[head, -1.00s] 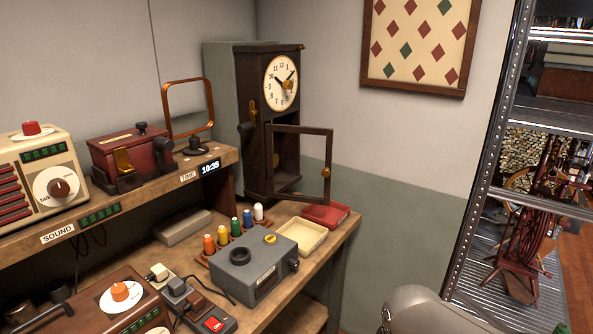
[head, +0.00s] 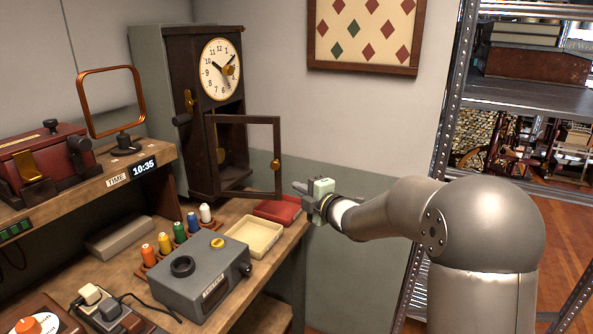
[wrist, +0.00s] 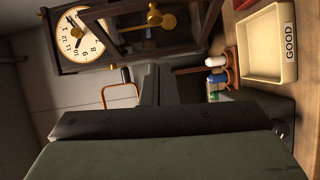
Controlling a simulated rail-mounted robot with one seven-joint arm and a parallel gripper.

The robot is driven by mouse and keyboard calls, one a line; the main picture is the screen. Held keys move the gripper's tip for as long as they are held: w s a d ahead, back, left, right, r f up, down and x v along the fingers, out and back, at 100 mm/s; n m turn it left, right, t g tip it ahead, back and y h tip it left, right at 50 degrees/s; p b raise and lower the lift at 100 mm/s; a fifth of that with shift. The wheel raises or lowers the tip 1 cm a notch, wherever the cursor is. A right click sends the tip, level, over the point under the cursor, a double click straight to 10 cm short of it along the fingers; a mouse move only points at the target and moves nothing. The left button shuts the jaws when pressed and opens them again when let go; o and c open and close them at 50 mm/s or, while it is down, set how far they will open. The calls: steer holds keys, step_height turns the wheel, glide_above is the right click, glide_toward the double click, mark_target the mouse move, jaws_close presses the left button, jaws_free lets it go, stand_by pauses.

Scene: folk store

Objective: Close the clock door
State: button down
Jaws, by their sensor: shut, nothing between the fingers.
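The dark wooden clock (head: 190,140) stands upright at the back of the bench, with its round dial (head: 221,69) at the top. Its framed door (head: 279,150) stands open, swung out to the right over the bench, with a brass knob (head: 276,165) on its free edge. The clock's dial (wrist: 84,36) and the door (wrist: 140,28) also show sideways in the wrist view. My gripper (head: 303,188) is just right of the door's free edge, a little below the knob, and appears apart from it. Its jaws are shut and empty.
A red tray (head: 279,211) and a cream tray (head: 250,238) lie below the door. A grey box (head: 203,275) and several coloured bobbins (head: 180,231) sit further forward. A metal shelf rack (head: 440,150) stands to the right. Open air lies between the bench and rack.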

steer(key=n, duration=0.1)
steer(key=p, duration=0.5)
glide_toward(272, 165)
steer(key=shift+x, duration=2.95)
steer(key=shift+a+f+y, duration=0.1)
steer(key=shift+y, duration=0.2)
steer(key=shift+w, duration=0.1)
